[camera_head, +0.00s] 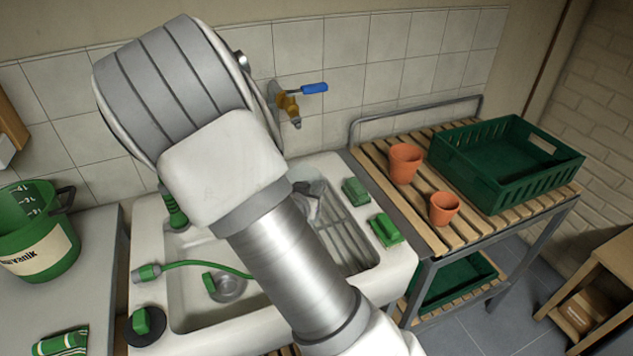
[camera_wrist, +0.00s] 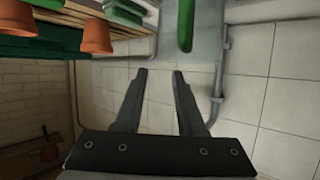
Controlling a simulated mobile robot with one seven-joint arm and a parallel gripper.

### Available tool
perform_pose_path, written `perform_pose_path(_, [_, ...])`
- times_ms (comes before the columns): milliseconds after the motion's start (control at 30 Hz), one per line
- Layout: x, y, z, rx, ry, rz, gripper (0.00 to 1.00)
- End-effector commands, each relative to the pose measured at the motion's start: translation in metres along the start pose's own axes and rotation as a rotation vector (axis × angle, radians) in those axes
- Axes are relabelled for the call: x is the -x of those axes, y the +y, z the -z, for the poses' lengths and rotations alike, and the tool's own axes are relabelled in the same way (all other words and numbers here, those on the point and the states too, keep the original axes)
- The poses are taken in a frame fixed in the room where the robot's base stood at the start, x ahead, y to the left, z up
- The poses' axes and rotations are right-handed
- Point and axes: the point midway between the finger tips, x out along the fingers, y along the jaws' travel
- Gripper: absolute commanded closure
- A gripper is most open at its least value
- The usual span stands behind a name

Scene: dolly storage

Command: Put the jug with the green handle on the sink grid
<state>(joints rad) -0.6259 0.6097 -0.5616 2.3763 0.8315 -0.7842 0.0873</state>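The sink grid (camera_head: 348,243) is a set of grey bars in the right part of the white sink (camera_head: 392,270). My arm covers the grid's left side. In the wrist view my gripper (camera_wrist: 160,75) is open, with nothing between its two dark fingers. A green upright strip (camera_wrist: 186,24), which looks like the jug's green handle, shows at the top edge, beyond the fingertips and apart from them. A pale, see-through area around it may be the jug's body, cut off by the frame. In the head view I cannot make out the jug; my arm hides much of the sink.
Green blocks (camera_head: 356,191) sit on the sink's right rim. A slatted bench (camera_head: 425,225) holds two clay pots (camera_head: 405,164) and a green crate (camera_head: 540,185). A green bucket (camera_head: 40,262) stands left. A blue-handled tap (camera_head: 314,88) is on the wall.

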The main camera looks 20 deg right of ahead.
Motion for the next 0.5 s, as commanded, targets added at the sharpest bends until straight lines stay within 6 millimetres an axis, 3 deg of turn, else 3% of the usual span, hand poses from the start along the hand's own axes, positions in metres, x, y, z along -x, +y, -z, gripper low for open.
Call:
perform_pose_path(200, [0.042,-0.001,0.002,-0.002,0.000,0.003,0.61])
perform_pose_path(500, [0.061,-0.006,-0.002,-0.024,-0.055,0.030,0.61])
